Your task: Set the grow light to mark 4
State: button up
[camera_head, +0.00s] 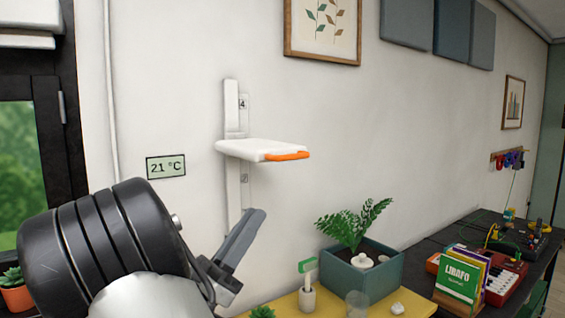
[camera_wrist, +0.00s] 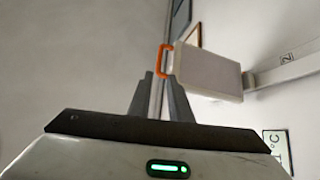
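The grow light (camera_head: 258,150) is a white slab with an orange handle (camera_head: 288,156). It sits on a vertical white wall rail (camera_head: 231,103), below mark 4 (camera_head: 242,103) and above mark 2 (camera_head: 244,180). Any mark level with it is hidden. My gripper (camera_head: 252,222) is below the light in the head view, apart from it. In the wrist view, my gripper (camera_wrist: 160,84) has two separate fingers with an empty gap. The orange handle (camera_wrist: 164,60) shows just beyond the fingertips, and the light's pale panel (camera_wrist: 208,72) lies to the right.
A yellow table (camera_head: 325,303) below holds a planter box (camera_head: 378,278), a cup with a green tool (camera_head: 307,297) and a clear glass (camera_head: 357,304). A temperature display (camera_head: 166,167) hangs left of the rail.

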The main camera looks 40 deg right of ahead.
aim_at(294, 156)
jog(key=p+x, duration=0.3)
jog(key=x, duration=1.4)
jog(key=shift+d+r, duration=0.1)
jog(key=shift+d, duration=0.05)
jog(key=shift+c, duration=0.3)
grip_shut()
